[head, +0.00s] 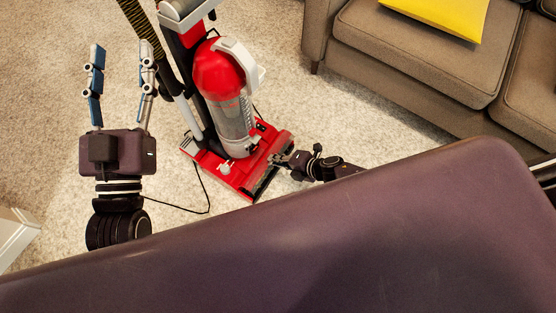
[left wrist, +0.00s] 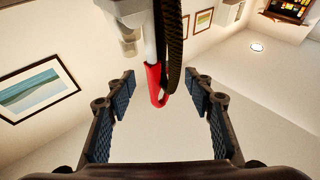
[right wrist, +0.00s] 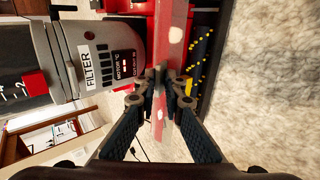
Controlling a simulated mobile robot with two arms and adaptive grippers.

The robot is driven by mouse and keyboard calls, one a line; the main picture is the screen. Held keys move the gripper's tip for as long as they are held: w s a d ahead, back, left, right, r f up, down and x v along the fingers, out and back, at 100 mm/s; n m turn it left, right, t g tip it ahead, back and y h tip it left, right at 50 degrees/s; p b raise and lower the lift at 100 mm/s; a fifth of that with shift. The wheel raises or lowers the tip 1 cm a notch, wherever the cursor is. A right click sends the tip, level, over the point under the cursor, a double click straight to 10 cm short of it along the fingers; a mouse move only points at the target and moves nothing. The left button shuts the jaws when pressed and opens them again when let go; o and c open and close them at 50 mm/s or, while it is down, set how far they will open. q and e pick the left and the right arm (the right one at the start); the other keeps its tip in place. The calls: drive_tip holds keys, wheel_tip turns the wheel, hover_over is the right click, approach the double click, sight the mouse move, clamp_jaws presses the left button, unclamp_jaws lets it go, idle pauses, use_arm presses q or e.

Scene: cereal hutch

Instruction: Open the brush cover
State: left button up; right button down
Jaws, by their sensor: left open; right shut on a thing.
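The red upright vacuum (head: 217,72) stands on the carpet, its red floor head (head: 213,171) at the bottom. My right gripper (head: 279,158) is at the front right edge of the floor head. In the right wrist view, its fingertips (right wrist: 164,84) are shut on the thin red brush cover (right wrist: 170,40), which shows nearly edge-on. The dark brush (right wrist: 202,50) with yellow bristle tufts is exposed beside the cover. My left gripper (head: 121,50) is open and empty, raised left of the vacuum. The left wrist view shows a red hook-like part (left wrist: 155,85) beyond its fingers, apart from them.
A brown sofa (head: 400,50) with a yellow cushion (head: 440,15) stands at the right. A black cord (head: 205,195) lies on the carpet by the floor head. A striped hose (head: 138,25) runs up the vacuum's left side. Carpet around the vacuum is mostly clear.

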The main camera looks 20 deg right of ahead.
sight(265, 156)
use_arm(q)
wheel_tip(265, 156, down, 11)
drive_tip(key=a+g+y+p, duration=0.1)
drive_tip(key=g+y+p, duration=0.1)
drive_tip(key=g, duration=0.3)
drive_tip(key=shift+w+a, duration=0.15)
drive_tip(key=shift+w, duration=0.15)
use_arm(e)
drive_tip(key=shift+w+a+r, duration=0.8)
drive_tip(key=shift+w, duration=0.15)
drive_tip(key=shift+w+a+r, duration=0.75)
drive_tip(key=shift+w, duration=0.2)
drive_tip(key=c, duration=2.4)
unclamp_jaws()
drive_tip(key=shift+s+f, duration=0.1)
drive_tip(key=shift+d, duration=0.1)
